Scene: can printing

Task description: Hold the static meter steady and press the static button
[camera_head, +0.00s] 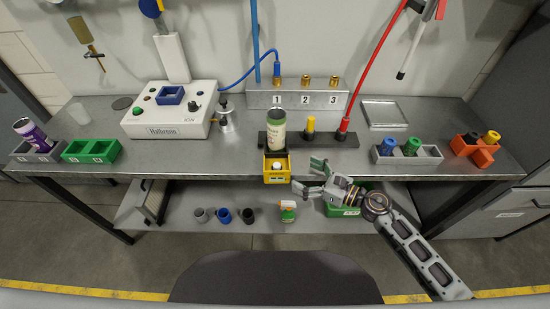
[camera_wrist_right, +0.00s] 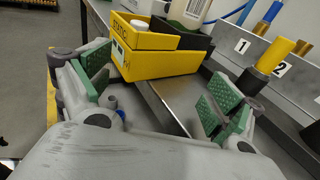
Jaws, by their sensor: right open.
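The static meter (camera_head: 277,175) is a small yellow box at the front edge of the table, below the black holder. A white button (camera_head: 277,166) sits in its top. In the right wrist view the yellow box (camera_wrist_right: 160,62), lettered "STATIC", lies just beyond my fingertips, with its white button (camera_wrist_right: 140,25) on top. My right gripper (camera_head: 309,177) is open and empty, just right of the meter and apart from it in the head view. Its green finger pads (camera_wrist_right: 157,92) are spread wide in the wrist view. My left gripper is not in view.
A numbered grey block (camera_head: 264,99) stands behind. A white device (camera_head: 170,123) is left; grey (camera_head: 390,160) and orange (camera_head: 484,158) racks are right. A shelf lies below.

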